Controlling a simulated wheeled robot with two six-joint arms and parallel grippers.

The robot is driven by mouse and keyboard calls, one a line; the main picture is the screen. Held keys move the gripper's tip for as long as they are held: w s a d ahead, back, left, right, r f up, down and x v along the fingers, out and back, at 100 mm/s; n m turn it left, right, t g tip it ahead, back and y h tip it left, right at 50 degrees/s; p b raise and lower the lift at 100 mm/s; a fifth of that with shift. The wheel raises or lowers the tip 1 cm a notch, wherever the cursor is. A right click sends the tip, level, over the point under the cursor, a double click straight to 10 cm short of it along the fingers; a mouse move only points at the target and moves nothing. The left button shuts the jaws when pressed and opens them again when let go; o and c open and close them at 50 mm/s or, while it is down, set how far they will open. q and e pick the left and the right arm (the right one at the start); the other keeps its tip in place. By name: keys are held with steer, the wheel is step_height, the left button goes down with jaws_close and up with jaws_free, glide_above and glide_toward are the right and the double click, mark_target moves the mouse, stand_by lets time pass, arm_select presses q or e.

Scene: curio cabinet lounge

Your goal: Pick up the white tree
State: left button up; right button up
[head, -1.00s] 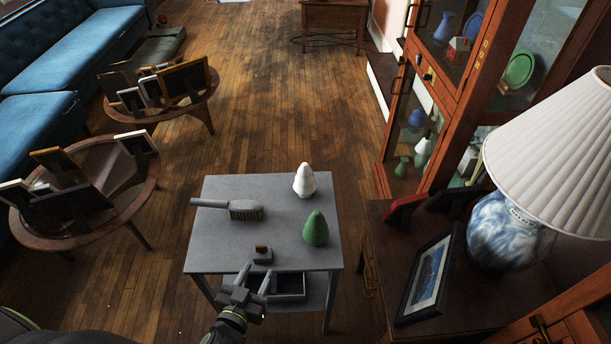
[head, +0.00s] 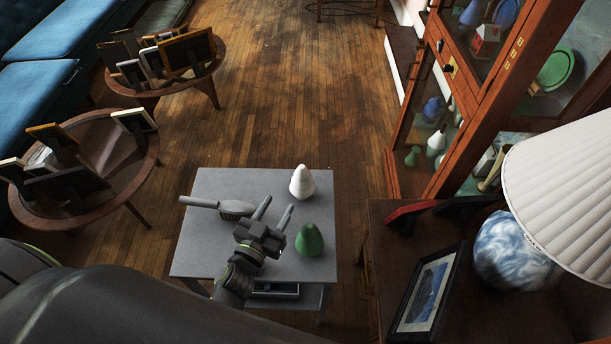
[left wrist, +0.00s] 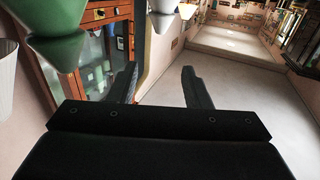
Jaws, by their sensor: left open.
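The white tree (head: 302,182) stands upright near the far right corner of the grey table (head: 200,250). A green tree (head: 309,240) stands nearer on the table's right side. My left gripper (head: 275,212) is open and empty over the middle of the table, short of the white tree and to the left of the green tree. In the left wrist view, the open fingers (left wrist: 160,85) show with nothing between them. The white tree's tip (left wrist: 163,22) shows at the top there, beyond the fingers, and the green tree (left wrist: 55,25) is at upper left. My right gripper is out of view.
A brush (head: 222,207) lies at the table's left, close to the gripper. A dark cabinet top with a picture frame (head: 428,292) and a lamp (head: 515,250) is on the right. A glass-front cabinet (head: 455,110) stands behind. Round tables with frames are on the left.

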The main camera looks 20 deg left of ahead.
arm_select(q)
glide_toward(301, 169)
steer(key=r, duration=0.1)
steer(key=w+b, duration=0.1)
steer(key=w, duration=0.2)
steer(key=w+f+b, duration=0.1)
steer(key=w, duration=0.3)
steer(key=w+d+b, duration=0.1)
steer(key=w, duration=0.2)
steer(key=shift+w+d+f+b, duration=0.1)
steer(key=shift+w+f+b, duration=0.1)
steer(key=shift+w+b, duration=0.2)
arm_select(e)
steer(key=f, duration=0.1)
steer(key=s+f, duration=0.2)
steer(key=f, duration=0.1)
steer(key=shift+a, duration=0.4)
arm_select(q)
steer(key=shift+r, duration=0.1)
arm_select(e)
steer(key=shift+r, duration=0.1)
arm_select(q)
jaws_close()
